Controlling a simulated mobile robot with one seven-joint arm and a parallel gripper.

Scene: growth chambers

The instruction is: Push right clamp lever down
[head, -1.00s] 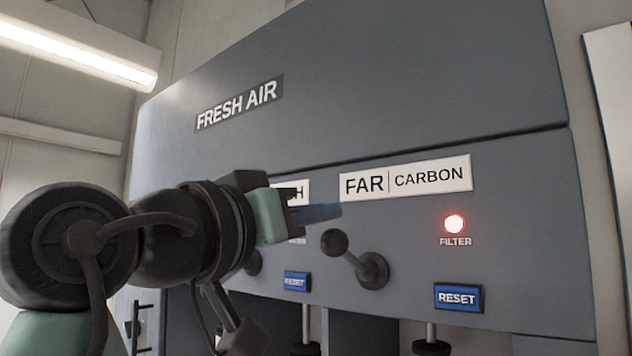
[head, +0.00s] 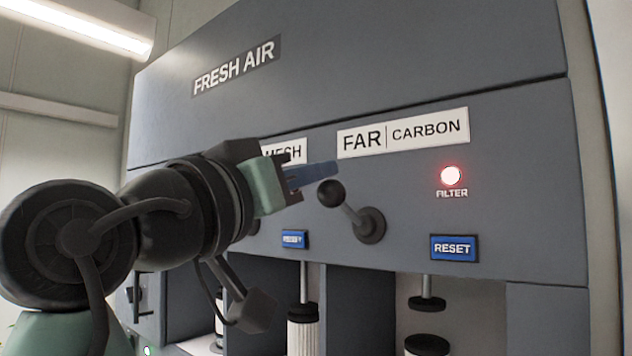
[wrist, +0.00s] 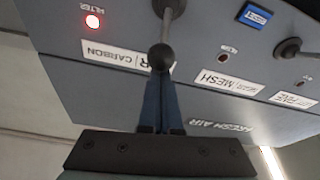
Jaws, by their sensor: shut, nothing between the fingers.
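The right clamp lever (head: 350,211) is on the grey panel under the FAR CARBON label. It has a black ball knob (head: 331,193) and a round dark base (head: 369,226), and it sticks out up and left. My gripper (head: 335,170) is shut and empty. Its blue fingertips are just above the knob in the head view; whether they touch it I cannot tell. In the wrist view, which is upside down, the knob (wrist: 161,57) lies just beyond the fingertips (wrist: 160,80).
A red filter light (head: 451,175) glows above a blue RESET button (head: 454,248), right of the lever. Below, a black clamp disc (head: 427,303) hangs on a rod, above a black-capped part (head: 427,345) with a gap between. A pleated white filter (head: 303,337) stands in the middle bay.

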